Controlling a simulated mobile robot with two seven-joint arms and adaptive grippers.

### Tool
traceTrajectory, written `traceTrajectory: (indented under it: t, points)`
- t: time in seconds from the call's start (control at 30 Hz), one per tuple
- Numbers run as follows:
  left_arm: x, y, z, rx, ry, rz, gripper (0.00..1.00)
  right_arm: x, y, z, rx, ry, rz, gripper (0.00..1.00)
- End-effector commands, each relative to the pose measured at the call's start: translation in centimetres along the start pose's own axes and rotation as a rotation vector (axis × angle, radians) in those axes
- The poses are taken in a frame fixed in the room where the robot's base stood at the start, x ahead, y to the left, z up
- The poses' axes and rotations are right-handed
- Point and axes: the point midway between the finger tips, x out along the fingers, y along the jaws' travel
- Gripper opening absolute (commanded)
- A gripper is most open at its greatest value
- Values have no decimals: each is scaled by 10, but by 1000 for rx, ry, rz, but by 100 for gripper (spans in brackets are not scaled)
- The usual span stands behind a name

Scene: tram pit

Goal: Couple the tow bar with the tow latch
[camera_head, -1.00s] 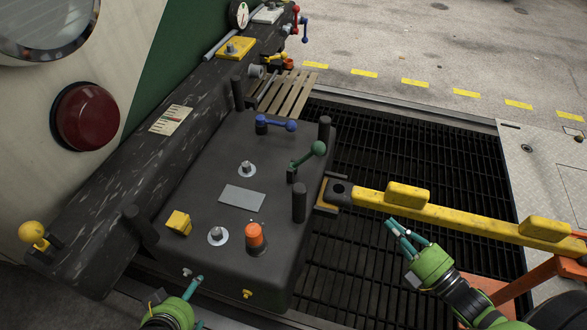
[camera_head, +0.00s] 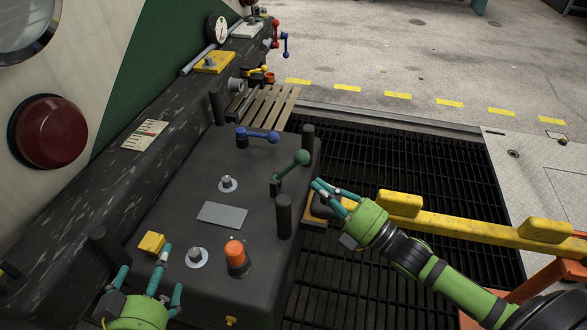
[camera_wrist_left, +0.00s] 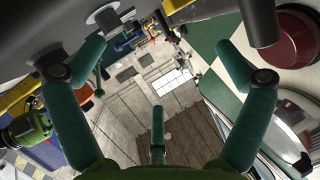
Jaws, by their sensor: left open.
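The yellow tow bar (camera_head: 465,227) runs in from the right; its left end meets the right side of the dark coupler housing (camera_head: 245,190), partly hidden by my right gripper. A lever with a green ball (camera_head: 291,170) stands on the housing near that end; I cannot tell whether it is the tow latch. My right gripper (camera_head: 326,188) has its fingers just right of this lever, over the bar's end. I cannot tell whether it touches anything. My left gripper (camera_head: 148,277) is open at the housing's near left; its three spread fingers (camera_wrist_left: 157,125) look empty in the left wrist view.
The housing carries a blue lever (camera_head: 258,135), an orange knob (camera_head: 237,257), a yellow block (camera_head: 151,243) and dark posts (camera_head: 283,216). A red lamp (camera_head: 48,131) is on the wall at left. A dark grating (camera_head: 400,165) covers the pit.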

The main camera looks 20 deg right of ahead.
Motion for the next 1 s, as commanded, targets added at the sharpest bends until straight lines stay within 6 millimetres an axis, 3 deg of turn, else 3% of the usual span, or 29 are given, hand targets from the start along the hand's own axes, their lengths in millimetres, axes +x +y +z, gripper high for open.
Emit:
traceTrajectory:
  t: [0.2,0.43,1.0]
  points:
    - [-1,8,-36,9,190,17,100,41,0,1,0,0,6,0]
    - [-7,14,-63,14,329,29,100,69,0,1,1,-2,2,0]
    - [-9,16,-70,15,362,33,100,77,-1,1,2,-2,-1,0]
